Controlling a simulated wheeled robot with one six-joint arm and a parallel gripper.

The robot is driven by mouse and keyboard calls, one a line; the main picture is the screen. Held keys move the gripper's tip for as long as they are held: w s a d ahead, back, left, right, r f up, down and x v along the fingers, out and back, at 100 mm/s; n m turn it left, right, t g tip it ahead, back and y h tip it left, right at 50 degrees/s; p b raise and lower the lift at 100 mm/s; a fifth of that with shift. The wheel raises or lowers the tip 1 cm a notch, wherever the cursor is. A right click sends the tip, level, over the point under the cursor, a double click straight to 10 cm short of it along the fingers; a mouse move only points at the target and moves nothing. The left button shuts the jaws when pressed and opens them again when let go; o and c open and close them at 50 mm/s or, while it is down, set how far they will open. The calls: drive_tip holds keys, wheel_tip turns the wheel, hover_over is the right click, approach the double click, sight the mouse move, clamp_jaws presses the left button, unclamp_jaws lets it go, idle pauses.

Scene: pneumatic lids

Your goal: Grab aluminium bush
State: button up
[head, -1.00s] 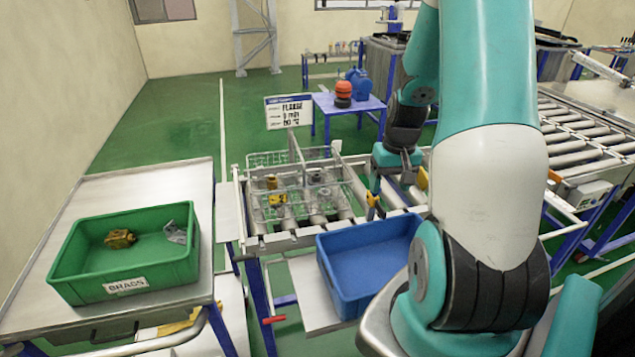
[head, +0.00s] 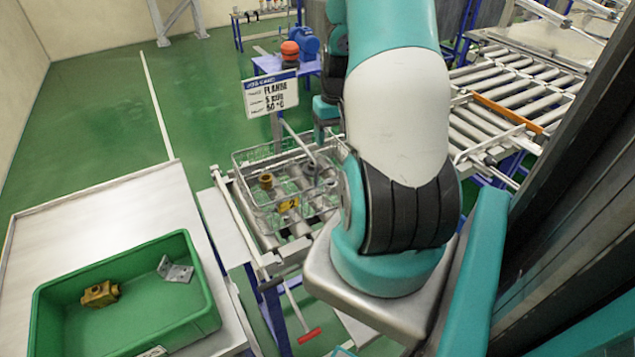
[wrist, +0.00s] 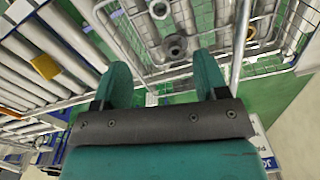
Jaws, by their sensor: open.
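A wire basket (head: 240,162) stands on the roller conveyor and holds several grey metal parts and a brass-coloured part (head: 266,180). In the wrist view, a grey ring-shaped part (wrist: 174,46), seemingly the aluminium bush, lies in the basket just beyond my fingertips. A second round grey part (wrist: 158,9) is farther up. My gripper (wrist: 161,62) is open and empty, its two teal fingers apart at the basket's near side. The fingers are not clearly visible in the head view. I cannot tell their height above the basket.
A green crate (head: 212,312) on the left table holds a brass fitting (head: 100,293) and a grey bracket (head: 175,270). A sign (head: 270,95) stands behind the basket. The basket's wire walls and dividers surround the grey parts. Green floor lies open at left.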

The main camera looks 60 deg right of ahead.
wheel_tip(320, 180, down, 12)
drive_tip(key=b, duration=0.9)
drive_tip(key=f+b, duration=0.5)
drive_tip(key=shift+w+f, duration=0.15)
drive_tip(key=shift+w, duration=0.15)
drive_tip(key=shift+c, duration=0.5)
drive_tip(key=c, duration=0.9)
